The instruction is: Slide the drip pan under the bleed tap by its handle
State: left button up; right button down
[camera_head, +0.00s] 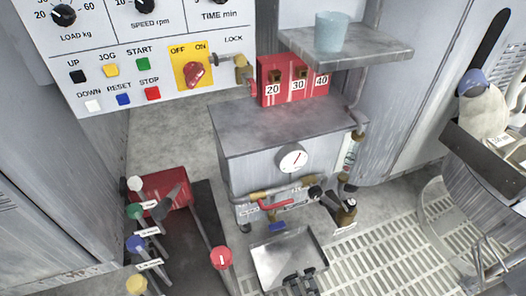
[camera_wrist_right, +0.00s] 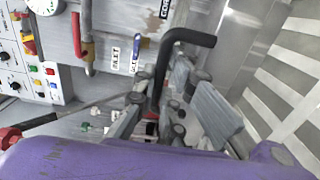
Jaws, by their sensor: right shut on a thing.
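The drip pan (camera_head: 288,257) is a shallow grey metal tray on the floor before the grey tank. My right gripper (camera_head: 301,281) is at its near edge, shut on its handle. In the right wrist view a bent black handle (camera_wrist_right: 187,38) rises from between the grey fingers of this gripper (camera_wrist_right: 165,110). My left gripper is not in view.
The grey tank (camera_head: 255,165) with a round gauge (camera_head: 292,158) stands behind the pan. Valves with coloured knobs (camera_head: 135,243) and a red knob (camera_head: 221,257) stand to the left. Slotted floor grating (camera_head: 385,245) is open to the right. A round metal vessel (camera_head: 485,200) is farther right.

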jog(key=shift+w+a, duration=0.1)
jog(key=shift+w, duration=0.25)
jog(key=shift+x, duration=2.5)
jog(key=shift+w, duration=0.2)
jog(key=shift+w, duration=0.3)
jog(key=c, duration=1.7)
grip_release()
jog(key=shift+c, duration=0.2)
jog(key=shift+s+f, duration=0.1)
jog(key=shift+s, duration=0.1)
